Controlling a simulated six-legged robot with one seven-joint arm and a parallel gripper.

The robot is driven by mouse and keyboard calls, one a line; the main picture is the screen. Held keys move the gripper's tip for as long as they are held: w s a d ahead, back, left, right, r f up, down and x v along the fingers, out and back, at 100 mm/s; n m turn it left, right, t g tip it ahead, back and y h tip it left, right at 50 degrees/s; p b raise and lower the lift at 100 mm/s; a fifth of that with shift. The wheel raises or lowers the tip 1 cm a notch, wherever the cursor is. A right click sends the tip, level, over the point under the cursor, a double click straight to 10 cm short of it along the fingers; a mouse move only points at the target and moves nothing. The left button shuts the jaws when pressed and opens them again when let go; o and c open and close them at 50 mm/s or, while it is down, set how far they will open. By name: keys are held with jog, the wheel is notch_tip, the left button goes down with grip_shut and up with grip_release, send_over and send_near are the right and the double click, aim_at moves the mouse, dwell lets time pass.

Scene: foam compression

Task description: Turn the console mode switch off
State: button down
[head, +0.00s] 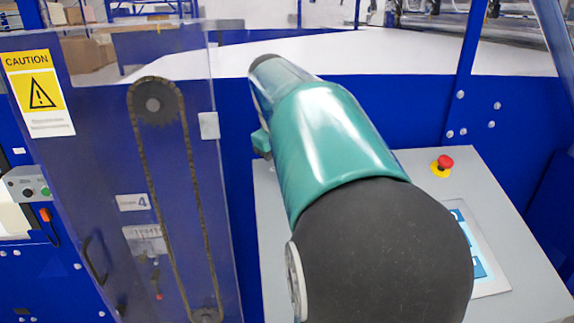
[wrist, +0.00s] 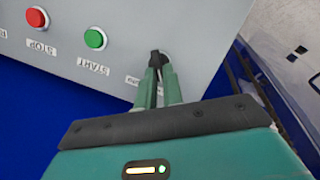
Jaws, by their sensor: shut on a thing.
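In the wrist view, the console (wrist: 120,20) is a grey panel seen upside down. The small black mode switch (wrist: 155,56) is near its right part, beside a partly covered label. My gripper (wrist: 158,72) is shut on the switch, its two teal fingertips closed around it. The fingers hide part of the knob, and I cannot tell its exact setting. In the head view, my arm covers much of the grey console (head: 500,215), and neither the switch nor the fingertips show.
A green START button (wrist: 95,39) and a red STOP button (wrist: 37,17) sit left of the switch. In the head view, a red emergency button (head: 444,162) and a screen (head: 487,262) are on the console top. A clear guard (head: 100,150) with a chain stands left.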

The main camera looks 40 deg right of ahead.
jog(key=shift+a+f+n+h, duration=0.15)
jog(key=shift+f+n+h, duration=0.2)
jog(key=shift+n, duration=0.75)
jog(key=c, duration=1.5)
grip_release()
jog(key=shift+w, duration=0.1)
jog(key=shift+r, duration=0.45)
jog(key=v, duration=1.3)
